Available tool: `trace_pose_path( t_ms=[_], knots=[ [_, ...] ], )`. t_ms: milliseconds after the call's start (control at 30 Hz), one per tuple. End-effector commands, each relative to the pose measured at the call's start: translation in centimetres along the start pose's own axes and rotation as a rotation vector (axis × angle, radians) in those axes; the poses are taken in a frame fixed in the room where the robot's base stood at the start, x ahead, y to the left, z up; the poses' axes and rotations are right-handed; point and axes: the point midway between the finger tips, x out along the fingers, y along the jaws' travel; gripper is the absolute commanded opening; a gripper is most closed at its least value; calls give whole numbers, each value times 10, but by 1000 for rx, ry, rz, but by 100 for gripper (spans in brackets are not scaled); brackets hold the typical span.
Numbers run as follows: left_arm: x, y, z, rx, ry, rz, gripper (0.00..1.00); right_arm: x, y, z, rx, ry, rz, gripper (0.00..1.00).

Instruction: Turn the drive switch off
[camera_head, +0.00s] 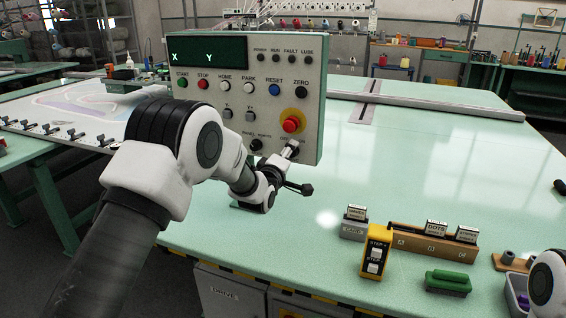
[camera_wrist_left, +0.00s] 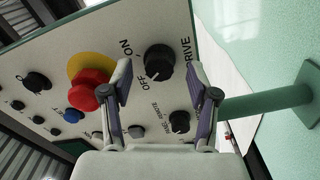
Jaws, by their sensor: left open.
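The drive switch (camera_wrist_left: 157,61) is a round black knob on the pale control panel (camera_wrist_left: 75,45) in the left wrist view. Labels OFF, ON and DRIVE stand around it. I cannot tell which way its pointer is set. My left gripper (camera_wrist_left: 161,82) is open, with one finger on either side of the knob in that view; contact cannot be made out. In the head view, my left gripper (camera_head: 291,150) is at the lower right corner of the panel (camera_head: 235,110) and mostly covers the switch. My right gripper is out of view.
A red emergency button (camera_head: 292,124) on a yellow collar sits just above the switch. A panel/remote knob (camera_wrist_left: 180,121) is close by. A green post (camera_wrist_left: 255,106) stands beside the panel. A yellow stop box (camera_head: 376,252) and a wooden card holder (camera_head: 410,243) stand on the green table.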

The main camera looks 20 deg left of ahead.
Motion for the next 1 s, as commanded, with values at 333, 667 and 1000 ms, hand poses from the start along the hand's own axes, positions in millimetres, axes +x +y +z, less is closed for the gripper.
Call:
trace_pose_path(
  t_ms=[333,667,1000],
  knots=[
    [-83,0,0,0,-1,-3,60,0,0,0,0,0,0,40],
    [-110,0,0,0,0,0,60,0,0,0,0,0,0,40],
    [-111,-4,2,6,-4,-11,60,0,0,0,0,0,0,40]
  ],
)
